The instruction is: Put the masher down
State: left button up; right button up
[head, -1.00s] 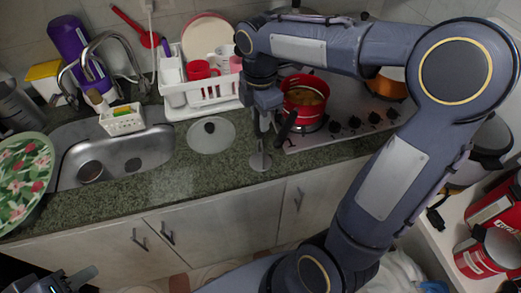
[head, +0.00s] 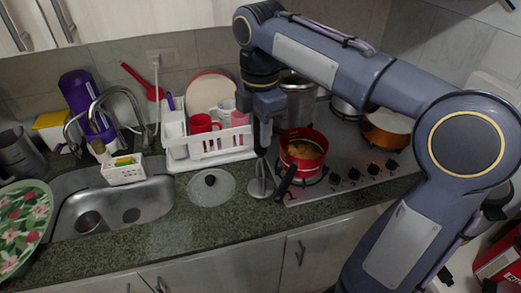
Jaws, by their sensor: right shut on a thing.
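The masher (head: 260,186) is upright in the head view, with a round metal disc at its lower end and a dark handle. My right gripper (head: 263,119) is shut on the handle's upper part, with my right arm reaching in from the right. The disc is at or just above the granite counter (head: 215,222), between the glass lid and the red pot's handle. I cannot tell whether it touches the counter. My left gripper is not in view.
A glass lid (head: 211,187) lies left of the masher. A red pot (head: 303,148) with food stands on the stove (head: 345,158) to the right, its dark handle close to the disc. A white dish rack (head: 215,146) stands behind; the sink (head: 150,204) is left.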

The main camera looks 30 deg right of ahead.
aim_at(260, 157)
notch_tip(260, 157, up, 5)
jog(key=shift+r, duration=0.1)
jog(key=shift+s+a, duration=0.25)
jog(key=s+a+f+b, duration=0.45)
jog(key=s+a, duration=0.25)
jog(key=s, duration=0.4)
jog(key=w+d+f, duration=0.2)
jog(key=w+f, duration=0.1)
jog(key=w+d+f+p, duration=0.1)
jog(key=w+d+f, duration=0.1)
jog(key=w+f, duration=0.1)
jog(key=w+d+f+p, duration=0.1)
jog(key=w+d+f, duration=0.1)
jog(key=w+d, duration=0.1)
jog(key=shift+w+f, duration=0.2)
jog(key=shift+w, duration=0.25)
jog(key=shift+w+f, duration=0.2)
jog(key=shift+w, duration=0.25)
jog(key=shift+w+d+f, duration=0.1)
jog(key=shift+f, duration=0.1)
jog(key=f, duration=0.3)
jog(key=shift+w+d+f, duration=0.15)
jog(key=shift+w+d, duration=0.05)
jog(key=shift+w, duration=0.1)
jog(key=shift+f, duration=0.3)
